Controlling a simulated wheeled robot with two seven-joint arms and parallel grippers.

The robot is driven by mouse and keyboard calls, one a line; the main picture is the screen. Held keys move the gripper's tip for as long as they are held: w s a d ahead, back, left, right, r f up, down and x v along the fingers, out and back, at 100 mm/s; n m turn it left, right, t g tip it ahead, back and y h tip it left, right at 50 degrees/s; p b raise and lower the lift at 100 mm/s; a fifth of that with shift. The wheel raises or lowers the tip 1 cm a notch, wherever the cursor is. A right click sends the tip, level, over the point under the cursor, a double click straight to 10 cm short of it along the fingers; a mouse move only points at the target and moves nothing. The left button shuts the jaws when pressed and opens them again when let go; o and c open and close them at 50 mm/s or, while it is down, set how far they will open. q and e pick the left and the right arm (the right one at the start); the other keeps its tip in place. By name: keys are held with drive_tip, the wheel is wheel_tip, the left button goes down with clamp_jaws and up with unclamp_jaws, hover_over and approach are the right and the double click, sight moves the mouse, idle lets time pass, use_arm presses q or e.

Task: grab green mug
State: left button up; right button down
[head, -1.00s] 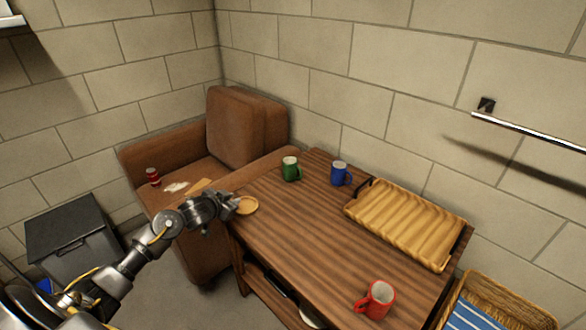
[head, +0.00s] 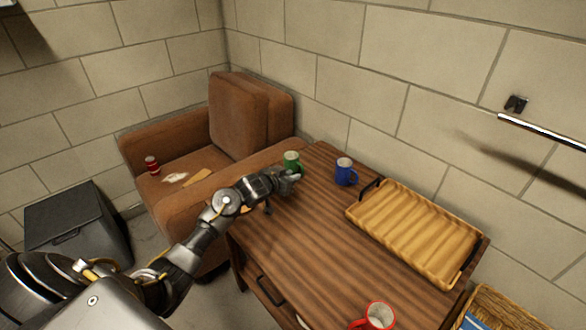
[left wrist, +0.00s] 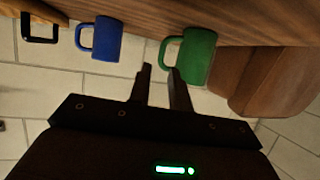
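The green mug (head: 291,160) stands upright on the brown wooden table (head: 330,250), near its far left corner. In the left wrist view the green mug (left wrist: 198,57) hangs at the upper right, its handle facing the fingers. My left gripper (head: 290,176) is right in front of the mug and hides its lower part. In the left wrist view the two fingers of my left gripper (left wrist: 160,72) are apart with nothing between them. The fingertips are close to the mug's handle; whether they touch it I cannot tell. My right gripper is not in view.
A blue mug (head: 345,171) stands right of the green one and shows in the left wrist view (left wrist: 101,40). A ribbed yellow tray (head: 415,230) lies on the table's right side. A red mug (head: 378,315) is at the near edge. A brown armchair (head: 235,130) adjoins the table.

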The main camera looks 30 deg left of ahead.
sight(294, 167)
use_arm(q)
drive_tip(key=shift+w+f, duration=0.15)
drive_tip(key=shift+w, duration=0.35)
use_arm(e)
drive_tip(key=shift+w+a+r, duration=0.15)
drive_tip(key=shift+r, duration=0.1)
